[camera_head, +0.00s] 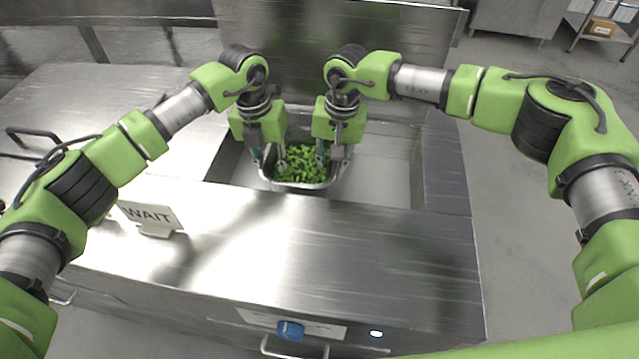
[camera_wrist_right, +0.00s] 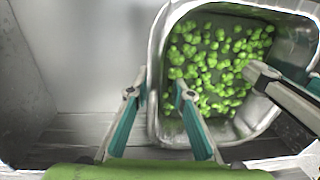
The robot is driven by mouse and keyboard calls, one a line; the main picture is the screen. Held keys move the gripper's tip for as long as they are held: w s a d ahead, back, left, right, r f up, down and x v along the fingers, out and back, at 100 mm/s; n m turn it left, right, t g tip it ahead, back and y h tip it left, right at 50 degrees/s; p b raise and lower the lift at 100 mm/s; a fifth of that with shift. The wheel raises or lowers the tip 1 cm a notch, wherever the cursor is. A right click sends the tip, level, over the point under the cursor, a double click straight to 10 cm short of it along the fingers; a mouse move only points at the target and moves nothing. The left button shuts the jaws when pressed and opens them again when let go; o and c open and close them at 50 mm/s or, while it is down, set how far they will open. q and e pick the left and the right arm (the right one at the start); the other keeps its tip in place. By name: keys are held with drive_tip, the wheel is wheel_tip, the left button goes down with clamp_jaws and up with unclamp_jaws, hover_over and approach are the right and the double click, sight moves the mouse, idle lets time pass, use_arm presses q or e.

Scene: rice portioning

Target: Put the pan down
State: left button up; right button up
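The metal pan (camera_head: 299,186) holds many small green vegetable pieces and sits in the sunken bay of the steel counter. My left gripper (camera_head: 268,158) is at the pan's left side, one finger outside the wall and one inside. My right gripper (camera_head: 334,160) straddles the right wall the same way. In the right wrist view, the right gripper's fingers (camera_wrist_right: 158,92) stand apart around the pan's rim (camera_wrist_right: 154,62), with a visible gap. The left gripper's fingers (camera_wrist_right: 268,82) show across the pan. The pan's underside is hidden, so I cannot tell its contact below.
The steel counter (camera_head: 300,240) has clear room in front of the bay. A "WAIT" sign (camera_head: 150,215) stands at its left. Bare bay floor (camera_head: 385,165) shows right of the pan. A tall metal panel (camera_head: 300,40) rises behind. A blue item (camera_head: 290,330) is on the counter's front.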

use_arm(q)
drive_tip(key=r, duration=1)
drive_tip(key=shift+a+r, duration=0.1)
drive_tip(key=shift+a, duration=0.3)
drive_tip(key=shift+r, duration=0.15)
use_arm(e)
drive_tip(key=shift+r, duration=0.2)
drive_tip(key=r, duration=0.7)
drive_tip(key=d+r, duration=0.1)
drive_tip(key=r, duration=0.3)
drive_tip(key=shift+s+r, duration=0.15)
drive_tip(key=shift+r, duration=0.15)
